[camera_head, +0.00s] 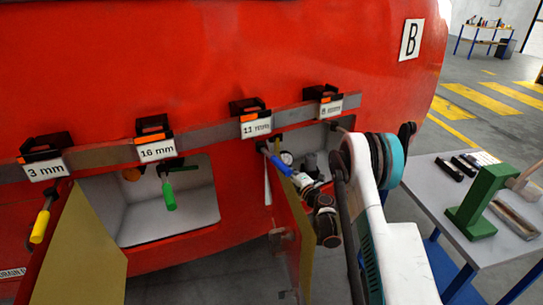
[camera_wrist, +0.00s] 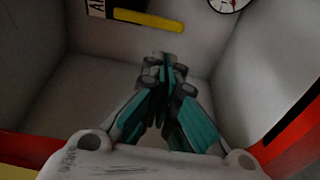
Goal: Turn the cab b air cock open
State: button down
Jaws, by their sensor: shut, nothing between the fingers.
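In the wrist view my gripper (camera_wrist: 165,75) is shut and empty, its teal-sided fingers together inside a grey-walled compartment. A yellow bar (camera_wrist: 148,19), which looks like the cock's handle, lies nearly level at the top of that view, beyond the fingertips and apart from them in the picture. A label plate with cut-off lettering (camera_wrist: 97,8) is at its left end. In the head view the right compartment, with a round gauge (camera_head: 287,157), is partly hidden by its door and my arm. The cock cannot be made out there. The sign B (camera_head: 411,39) is on the red nosecone.
An open door (camera_head: 293,235) stands left of my arm. A blue-handled tool (camera_head: 281,166) hangs near the right compartment's opening. A green-handled tool (camera_head: 168,193) and a yellow-handled one (camera_head: 40,226) hang further left. A grey table (camera_head: 432,172) with a green stand (camera_head: 477,203) is at the right.

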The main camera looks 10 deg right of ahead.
aim_at(277, 147)
jog(key=b+x, duration=0.3)
jog(key=x, duration=0.7)
jog(key=shift+s+f, duration=0.1)
